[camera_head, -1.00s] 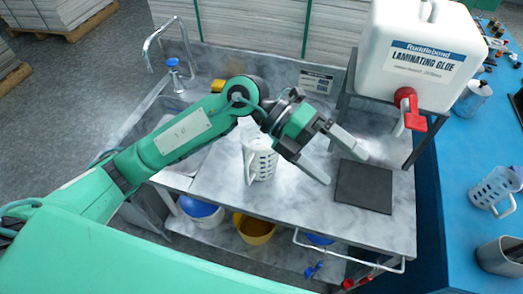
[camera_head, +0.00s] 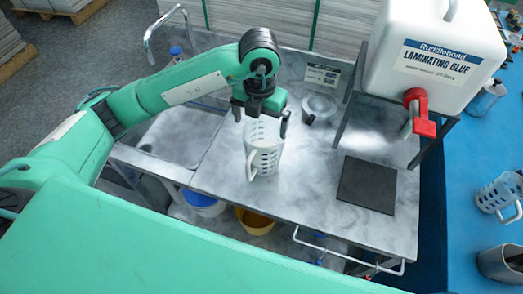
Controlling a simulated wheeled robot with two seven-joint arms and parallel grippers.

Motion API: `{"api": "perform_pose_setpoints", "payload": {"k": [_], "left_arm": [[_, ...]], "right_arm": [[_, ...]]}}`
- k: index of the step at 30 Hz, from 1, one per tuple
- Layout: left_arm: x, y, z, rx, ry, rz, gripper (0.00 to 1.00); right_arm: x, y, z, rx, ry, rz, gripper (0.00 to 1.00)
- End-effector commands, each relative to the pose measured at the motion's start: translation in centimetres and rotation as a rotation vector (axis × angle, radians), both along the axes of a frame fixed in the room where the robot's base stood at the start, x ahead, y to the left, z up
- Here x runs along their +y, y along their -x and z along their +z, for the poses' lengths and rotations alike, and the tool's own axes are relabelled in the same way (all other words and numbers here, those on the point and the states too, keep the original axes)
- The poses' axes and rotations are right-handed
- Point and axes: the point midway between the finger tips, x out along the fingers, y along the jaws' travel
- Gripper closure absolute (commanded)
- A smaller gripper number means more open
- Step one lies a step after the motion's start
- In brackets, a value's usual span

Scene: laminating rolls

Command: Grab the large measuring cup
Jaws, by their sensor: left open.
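A white measuring cup (camera_head: 266,158) with rows of dark marks stands upright on the grey marble-look counter, its handle toward the lower left. I cannot tell whether the fingers touch the cup. Another similar measuring cup (camera_head: 496,194) stands on the blue table at the right. My right gripper is not in view.
A glue container (camera_head: 436,50) with a red tap stands on a metal frame at the back right. A dark square plate (camera_head: 367,185) lies on the counter (camera_head: 310,190). A small metal vessel (camera_head: 318,108) stands behind the cup. A sink (camera_head: 180,135) is at the left.

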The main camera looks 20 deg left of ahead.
Motion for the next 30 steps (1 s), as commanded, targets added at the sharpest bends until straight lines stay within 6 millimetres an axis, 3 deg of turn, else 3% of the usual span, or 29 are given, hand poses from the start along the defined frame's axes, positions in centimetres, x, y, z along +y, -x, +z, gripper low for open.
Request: {"api": "perform_pose_setpoints", "payload": {"k": [21,29,30], "left_arm": [[-0.2,-0.4,-7.6,0.001,0.002,-0.001,0.0],[-0.2,-0.4,-8.1,0.0,0.002,-0.002,0.0],[-0.2,-0.4,-8.1,0.0,0.002,-0.002,0.04]], "right_arm": [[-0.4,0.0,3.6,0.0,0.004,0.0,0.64],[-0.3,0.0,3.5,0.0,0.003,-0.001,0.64],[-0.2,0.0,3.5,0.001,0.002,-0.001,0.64]]}}
